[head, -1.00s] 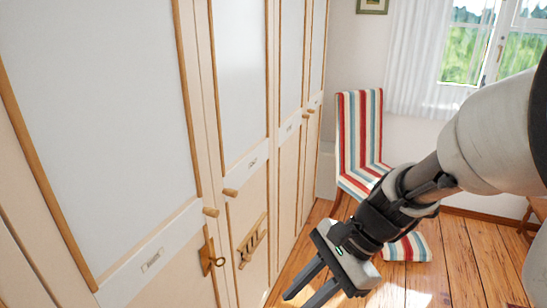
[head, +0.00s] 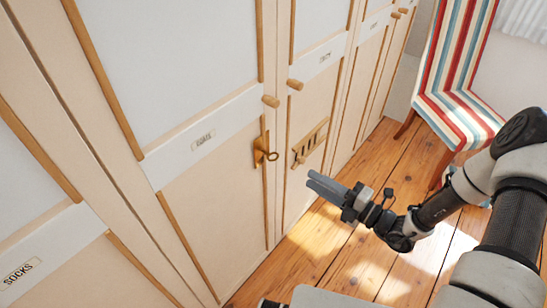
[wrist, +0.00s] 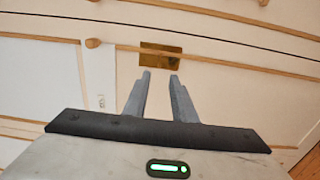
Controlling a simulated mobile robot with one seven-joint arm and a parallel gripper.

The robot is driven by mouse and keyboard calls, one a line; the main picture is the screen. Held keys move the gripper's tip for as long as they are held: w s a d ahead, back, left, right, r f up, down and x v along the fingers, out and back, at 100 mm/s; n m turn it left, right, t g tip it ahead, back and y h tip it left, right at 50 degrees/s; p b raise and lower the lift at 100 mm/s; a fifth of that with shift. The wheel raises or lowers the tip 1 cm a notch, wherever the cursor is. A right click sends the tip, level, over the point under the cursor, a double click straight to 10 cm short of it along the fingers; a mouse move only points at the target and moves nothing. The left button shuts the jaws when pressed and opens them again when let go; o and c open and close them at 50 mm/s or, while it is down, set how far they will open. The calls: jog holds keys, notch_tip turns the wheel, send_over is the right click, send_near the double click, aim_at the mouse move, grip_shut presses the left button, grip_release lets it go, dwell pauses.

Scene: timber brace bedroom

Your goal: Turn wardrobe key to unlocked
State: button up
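The wardrobe's brass key (head: 270,155) sits in a brass lock plate (head: 258,146) on the door labelled COATS (head: 204,140), below that door's wooden knob (head: 271,101). My gripper (head: 310,179) is to the right of the key and apart from it, pointing left toward the wardrobe. In the wrist view, my gripper (wrist: 160,75) has its two grey fingers apart with nothing between them. The lock plate (wrist: 160,56) shows just beyond the fingertips there. The key's shape and turn angle are not clear in that view.
A brass slotted piece (head: 310,143) is fixed on the neighbouring door, close to my gripper. A striped chair (head: 457,95) stands behind at the right. The wooden floor (head: 330,245) in front of the doors is clear. A SOCKS door is at lower left.

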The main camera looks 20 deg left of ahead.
aim_at(274, 156)
jog(key=x, duration=1.6)
jog(key=shift+s, duration=0.1)
grip_shut()
